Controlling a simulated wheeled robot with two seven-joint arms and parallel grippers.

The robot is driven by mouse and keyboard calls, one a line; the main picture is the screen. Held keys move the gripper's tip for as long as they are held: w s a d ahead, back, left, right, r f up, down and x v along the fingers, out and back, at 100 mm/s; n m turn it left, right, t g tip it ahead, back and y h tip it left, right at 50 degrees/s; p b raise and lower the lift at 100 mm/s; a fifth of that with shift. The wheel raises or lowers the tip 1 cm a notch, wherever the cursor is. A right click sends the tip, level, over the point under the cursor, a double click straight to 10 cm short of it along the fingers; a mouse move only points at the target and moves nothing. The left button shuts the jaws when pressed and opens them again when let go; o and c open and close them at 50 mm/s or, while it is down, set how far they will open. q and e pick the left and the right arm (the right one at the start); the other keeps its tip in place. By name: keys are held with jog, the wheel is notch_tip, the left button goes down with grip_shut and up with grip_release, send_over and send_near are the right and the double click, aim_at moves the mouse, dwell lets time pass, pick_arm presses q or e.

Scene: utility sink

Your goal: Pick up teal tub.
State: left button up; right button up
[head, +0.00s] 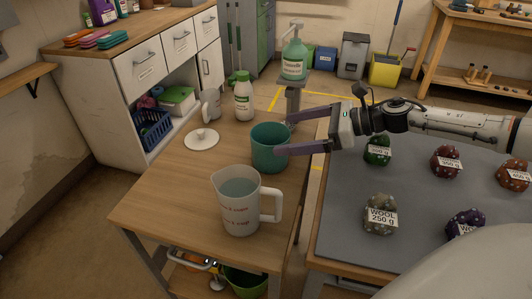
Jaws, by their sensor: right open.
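The teal tub (268,152) stands upright on the wooden table (180,190), near its right edge. My right gripper (289,136) reaches in from the right with its two purple fingers spread apart. One finger is at the far side of the tub and the other at the near right side, overlapping the tub's rim in the picture. I cannot tell whether either finger touches the tub. My left gripper is not in view.
A clear measuring jug (238,205) stands in front of the tub. A white lid (202,138) and white bottle (244,98) are behind left. A green soap bottle (294,57) stands behind. Wool balls (380,214) lie on the grey mat (343,235) at right.

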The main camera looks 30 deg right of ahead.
aim_at(270, 137)
jog(key=shift+w+a, duration=0.3)
jog(key=shift+a, duration=0.1)
jog(key=p+x, duration=0.2)
jog(key=x, duration=0.3)
jog(key=shift+d+f, duration=0.1)
jog(key=shift+f, duration=0.1)
jog(key=shift+w+f, duration=0.1)
jog(key=shift+f, duration=0.1)
jog(key=shift+c, duration=0.4)
jog(key=c, duration=1.6)
